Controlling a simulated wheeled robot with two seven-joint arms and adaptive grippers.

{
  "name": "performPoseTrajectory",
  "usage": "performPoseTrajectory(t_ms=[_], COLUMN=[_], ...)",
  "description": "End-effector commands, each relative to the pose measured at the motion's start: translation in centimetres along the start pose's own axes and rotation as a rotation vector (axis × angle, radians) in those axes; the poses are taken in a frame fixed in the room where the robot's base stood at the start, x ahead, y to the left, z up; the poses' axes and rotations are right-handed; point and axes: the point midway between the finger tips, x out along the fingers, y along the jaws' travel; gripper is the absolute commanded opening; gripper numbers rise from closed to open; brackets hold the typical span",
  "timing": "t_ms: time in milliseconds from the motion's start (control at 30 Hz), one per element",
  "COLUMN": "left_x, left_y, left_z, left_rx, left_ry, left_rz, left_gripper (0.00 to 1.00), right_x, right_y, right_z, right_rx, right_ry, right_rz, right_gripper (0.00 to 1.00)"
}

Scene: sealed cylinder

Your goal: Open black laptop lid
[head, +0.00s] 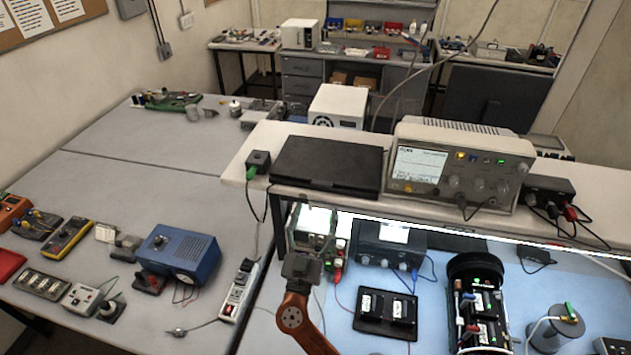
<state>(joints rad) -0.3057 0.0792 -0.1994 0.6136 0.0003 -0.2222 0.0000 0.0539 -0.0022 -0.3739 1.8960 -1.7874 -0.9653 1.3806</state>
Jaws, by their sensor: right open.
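The black laptop (327,165) lies flat with its lid shut on the raised white shelf, left of the bench instrument. My right gripper (307,238) is below the shelf's front edge, in front of and lower than the laptop, at the end of a copper-coloured arm link. It is open, apart from the laptop, and its fingers are hard to make out against the equipment behind. My left gripper is not in view.
A beige instrument with a screen (450,165) stands close right of the laptop, and a small black box (259,161) with a green plug stands left. Below the shelf, a black cylinder (480,300) and electronics crowd the blue mat. A blue device (177,252) sits on the left table.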

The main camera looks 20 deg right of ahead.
Motion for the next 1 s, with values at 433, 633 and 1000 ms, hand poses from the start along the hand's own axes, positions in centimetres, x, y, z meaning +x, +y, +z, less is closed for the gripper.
performPoseTrajectory(t_ms=[433,633,1000], left_x=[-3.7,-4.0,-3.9], left_y=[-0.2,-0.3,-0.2], left_z=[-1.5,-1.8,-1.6], left_rx=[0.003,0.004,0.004], left_ry=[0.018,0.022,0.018], left_rz=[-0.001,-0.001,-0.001], left_gripper=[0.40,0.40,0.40], right_x=[6.4,7.2,7.2], right_y=[-0.6,-0.5,-0.3], right_z=[-0.3,0.0,0.0], right_rx=[0.002,0.001,0.001], right_ry=[0.000,-0.002,-0.002], right_rz=[-0.009,-0.007,-0.005], right_gripper=[0.61,0.61,0.50])
